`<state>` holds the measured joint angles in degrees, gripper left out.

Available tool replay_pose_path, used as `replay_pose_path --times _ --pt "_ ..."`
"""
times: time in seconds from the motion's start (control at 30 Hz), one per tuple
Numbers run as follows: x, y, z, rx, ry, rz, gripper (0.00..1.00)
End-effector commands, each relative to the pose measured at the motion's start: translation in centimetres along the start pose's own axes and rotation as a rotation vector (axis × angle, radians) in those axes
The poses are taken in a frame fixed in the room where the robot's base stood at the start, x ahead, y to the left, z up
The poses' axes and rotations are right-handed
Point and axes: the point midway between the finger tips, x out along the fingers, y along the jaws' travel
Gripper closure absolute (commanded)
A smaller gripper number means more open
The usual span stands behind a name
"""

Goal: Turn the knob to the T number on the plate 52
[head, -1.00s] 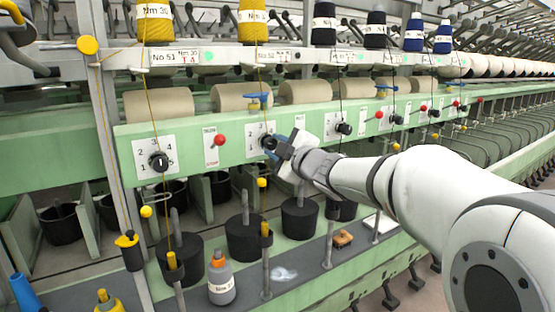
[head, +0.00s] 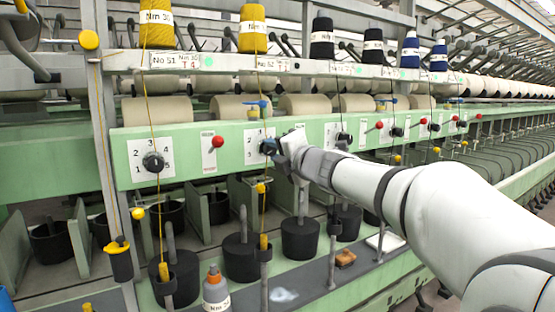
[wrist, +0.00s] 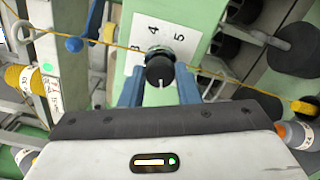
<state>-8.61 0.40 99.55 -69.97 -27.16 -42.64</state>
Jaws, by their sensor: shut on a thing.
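The black knob (wrist: 160,70) sits on a white dial plate, with the numbers 3, 4 and 5 readable in the wrist view (wrist: 150,33). A white line shows on the knob's face. My gripper (wrist: 160,92) has its blue fingers on both sides of the knob and is shut on it. In the head view my gripper (head: 272,147) covers much of this dial. The plate No 52 (head: 267,64) is on the rail above; its small lower text is too blurred to read surely.
Left of it is another knob (head: 153,161) with a 1-to-5 dial, under the plate No 51 (head: 163,60). A red ball lever (head: 217,142) stands between the two dials. A yellow yarn runs close past the gripped knob.

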Motion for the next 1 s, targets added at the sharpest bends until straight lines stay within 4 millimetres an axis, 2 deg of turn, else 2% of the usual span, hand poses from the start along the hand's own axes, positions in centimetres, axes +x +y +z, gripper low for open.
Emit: replay_pose_path --times 0.4,0.9,0.93,1.0 --pt "0.00 0.10 0.06 -0.167 -0.002 0.001 0.94" --pt "0.02 0.12 0.01 -0.186 -0.001 0.000 0.93" --pt "0.02 0.12 0.00 -0.185 0.000 0.000 0.70" --pt "0.02 0.11 -0.01 -0.185 0.000 0.000 0.64"
